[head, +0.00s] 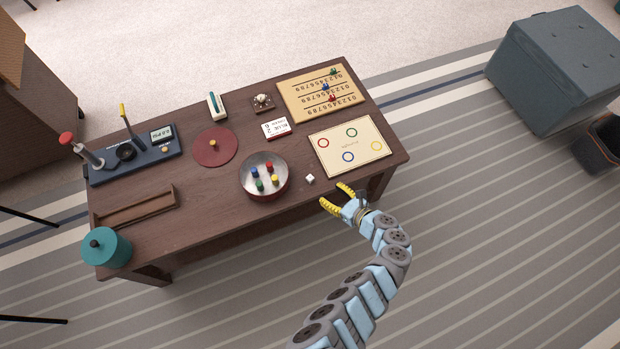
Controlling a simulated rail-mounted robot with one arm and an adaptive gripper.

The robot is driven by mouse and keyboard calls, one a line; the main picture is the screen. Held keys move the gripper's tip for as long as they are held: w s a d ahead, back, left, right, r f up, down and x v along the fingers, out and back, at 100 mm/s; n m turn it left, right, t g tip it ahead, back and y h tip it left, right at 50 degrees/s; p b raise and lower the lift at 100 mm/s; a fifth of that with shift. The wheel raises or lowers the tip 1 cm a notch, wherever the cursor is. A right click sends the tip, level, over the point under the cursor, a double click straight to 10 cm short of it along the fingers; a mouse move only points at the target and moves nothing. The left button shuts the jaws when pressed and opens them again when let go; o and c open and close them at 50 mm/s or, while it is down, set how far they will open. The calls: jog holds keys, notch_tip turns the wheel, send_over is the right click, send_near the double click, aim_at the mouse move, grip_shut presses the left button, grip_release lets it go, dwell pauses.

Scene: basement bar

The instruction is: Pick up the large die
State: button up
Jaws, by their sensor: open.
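A small white die-like cube (310,178) lies on the dark wooden table (220,185), between the round metal bowl and the cream card with coloured rings. It is too small here to make out any pips. My gripper (334,194) has yellow fingers, which are spread open and empty. It is at the table's front edge, to the right of the white cube and a little nearer the front, apart from it. How high the fingers are above the table I cannot tell.
Left of the cube stands a metal bowl (264,194) holding several coloured pieces. The ring card (372,146) lies to the right, a number board (287,90) behind. A red-and-white box (276,128) and a red disc (215,155) lie farther left. Bare tabletop surrounds the cube.

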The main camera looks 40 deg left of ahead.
aim_at(310, 177)
jog(key=b+x, duration=0.3)
jog(key=x, duration=0.4)
jog(key=shift+w+a+f, duration=0.1)
jog(key=shift+a+f, duration=0.15)
jog(key=shift+a, duration=0.05)
jog(key=shift+w+a+f+b, duration=0.1)
jog(key=shift+a+f+b, duration=0.4)
jog(key=shift+b, duration=0.25)
jog(key=b+x, duration=0.2)
jog(key=x, duration=0.1)
jog(key=shift+w+d+f, duration=0.15)
jog(key=shift+w, duration=0.1)
jog(key=shift+a+b, duration=0.3)
jog(key=shift+a, duration=0.25)
jog(key=c, duration=0.9)
